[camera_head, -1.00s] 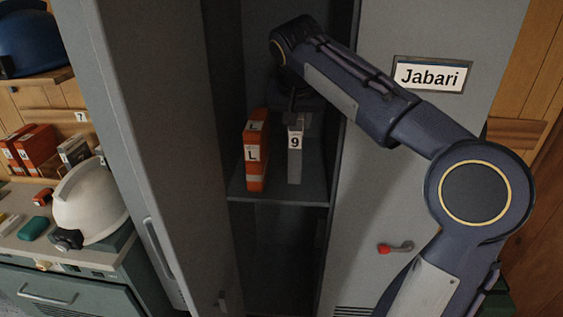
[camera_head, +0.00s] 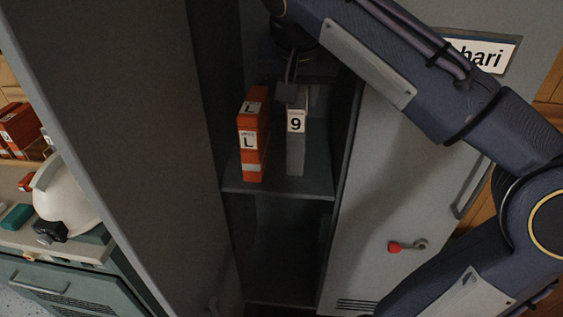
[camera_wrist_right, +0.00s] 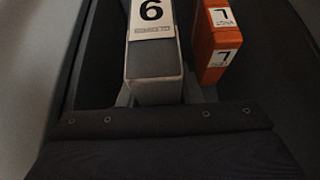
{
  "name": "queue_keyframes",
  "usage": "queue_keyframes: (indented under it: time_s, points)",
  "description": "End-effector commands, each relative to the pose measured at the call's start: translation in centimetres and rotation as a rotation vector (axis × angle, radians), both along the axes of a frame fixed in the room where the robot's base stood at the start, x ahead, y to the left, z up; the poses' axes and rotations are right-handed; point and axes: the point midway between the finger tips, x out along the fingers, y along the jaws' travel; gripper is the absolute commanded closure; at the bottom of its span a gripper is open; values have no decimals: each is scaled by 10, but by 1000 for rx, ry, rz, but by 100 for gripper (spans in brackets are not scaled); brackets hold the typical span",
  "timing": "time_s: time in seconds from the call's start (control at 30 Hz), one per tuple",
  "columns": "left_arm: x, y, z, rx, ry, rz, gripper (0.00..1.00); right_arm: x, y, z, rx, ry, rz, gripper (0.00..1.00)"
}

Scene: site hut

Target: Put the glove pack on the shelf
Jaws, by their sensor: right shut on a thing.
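A slim grey pack with a white label "9" (camera_head: 296,150) is upright inside the open locker, over the middle shelf (camera_head: 275,189). My right gripper (camera_head: 292,93) reaches in from above and is shut on its upper part. In the right wrist view the grey pack (camera_wrist_right: 155,78) sits between the fingers, its label appearing as "6". Whether its base touches the shelf I cannot tell. An orange pack labelled "L" (camera_head: 251,142) stands on the shelf to its left, a small gap apart; it also shows in the right wrist view (camera_wrist_right: 217,45). My left gripper is not in view.
A grey locker door (camera_head: 150,150) stands at the left of the opening. A white helmet (camera_head: 66,195) rests on a bench at far left. The lower compartment looks empty.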

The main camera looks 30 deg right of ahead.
Motion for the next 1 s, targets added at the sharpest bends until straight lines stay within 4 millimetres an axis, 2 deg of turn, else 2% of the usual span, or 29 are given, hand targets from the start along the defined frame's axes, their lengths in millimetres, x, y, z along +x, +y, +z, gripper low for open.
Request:
queue_keyframes:
  time_s: [0.07,0.17,0.27,0.53,0.6,0.8,1.0]
  points:
    - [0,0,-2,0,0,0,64,-11,5,0,3,-3,1,100]
    - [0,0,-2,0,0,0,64,-11,2,-2,5,1,-4,100]
    - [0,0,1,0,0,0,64,1,-9,-10,7,4,-9,100]
    - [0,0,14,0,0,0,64,53,-53,-39,6,5,-8,100]
    - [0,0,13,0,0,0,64,62,-59,-56,6,7,-7,100]
    - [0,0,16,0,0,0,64,80,-74,-83,6,2,-4,100]
    - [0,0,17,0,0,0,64,88,-81,-96,6,3,-4,100]
